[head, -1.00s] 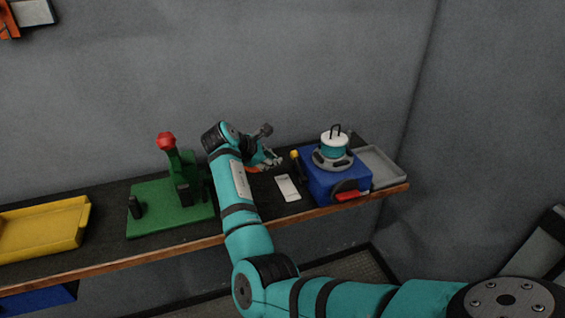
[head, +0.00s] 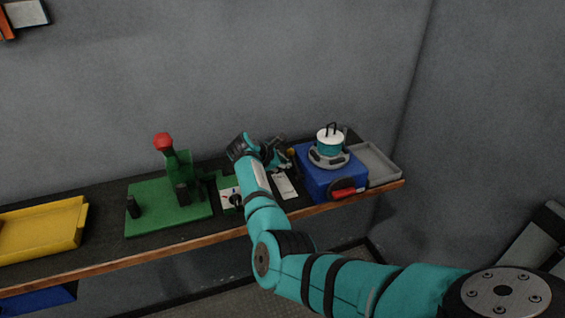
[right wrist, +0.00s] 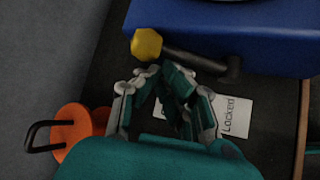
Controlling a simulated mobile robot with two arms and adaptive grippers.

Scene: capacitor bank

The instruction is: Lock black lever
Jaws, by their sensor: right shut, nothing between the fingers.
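The black lever (right wrist: 198,60) has a yellow knob (right wrist: 146,44) at its left end in the right wrist view. It lies beside the blue box (right wrist: 240,25). A white label (right wrist: 234,116) reading "Locked" lies near it on the dark bench, partly hidden by my fingers. My right gripper (right wrist: 162,73) is shut and empty, its fingertips close to the lever's knob end; I cannot tell whether they touch. In the head view my right gripper (head: 282,160) is just left of the blue box (head: 320,184) and hides most of the lever. My left gripper is not in view.
A teal-and-white canister (head: 330,142) stands on the blue box, which has a red handle (head: 349,192) in front. A grey tray (head: 377,162) is at right. A green stand (head: 150,210) and yellow tray (head: 42,232) are at left. An orange disc (right wrist: 74,131) shows in the wrist view.

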